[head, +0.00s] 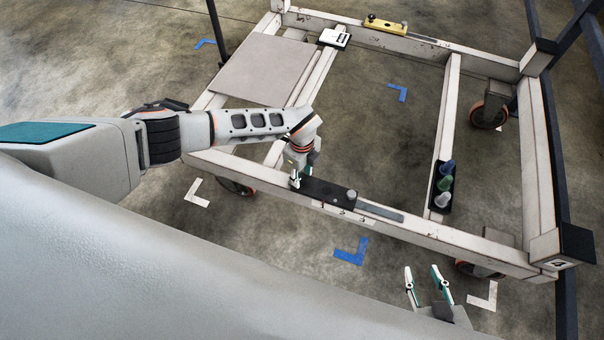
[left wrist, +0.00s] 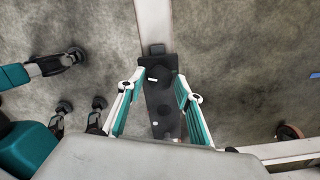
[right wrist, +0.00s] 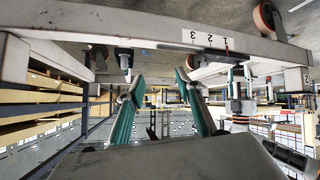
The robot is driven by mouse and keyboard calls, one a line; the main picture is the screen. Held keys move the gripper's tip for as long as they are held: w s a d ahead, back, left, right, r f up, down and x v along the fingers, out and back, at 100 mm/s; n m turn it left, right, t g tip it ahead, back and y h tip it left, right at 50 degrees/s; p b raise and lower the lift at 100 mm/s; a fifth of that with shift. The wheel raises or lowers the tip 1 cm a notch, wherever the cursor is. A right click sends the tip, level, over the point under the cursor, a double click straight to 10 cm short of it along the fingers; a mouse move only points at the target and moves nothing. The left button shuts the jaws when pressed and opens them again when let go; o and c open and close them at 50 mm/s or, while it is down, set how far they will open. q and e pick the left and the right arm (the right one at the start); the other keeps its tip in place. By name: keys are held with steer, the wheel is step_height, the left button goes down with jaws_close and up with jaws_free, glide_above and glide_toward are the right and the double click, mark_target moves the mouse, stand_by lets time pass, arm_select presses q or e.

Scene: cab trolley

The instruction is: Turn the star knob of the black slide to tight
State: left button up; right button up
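The black slide (head: 325,191) lies on the trolley's front rail. In the left wrist view the slide (left wrist: 163,128) runs between my fingers. A dark knob with a small white mark (left wrist: 158,75), which looks like the star knob, sits near its far end. My left gripper (head: 302,182) is over the slide's left end. Its fingers (left wrist: 158,84) are apart, one on each side of the knob; I cannot tell whether they touch it. The head view hides this knob behind the gripper. My right gripper (head: 424,276) is open and empty in front of the rail.
A grey round piece (head: 351,195) and a grey bar (head: 381,212) are at the slide's right. A black holder (head: 441,204) with coloured pieces sits on the right crossbar. A yellow level (head: 385,25) lies on the back rail. Number labels (right wrist: 210,40) mark the rail.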

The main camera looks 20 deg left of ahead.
arm_select(q)
steer(key=c, duration=0.6)
arm_select(e)
steer(key=shift+s+f, duration=0.1)
steer(key=shift+f, duration=0.15)
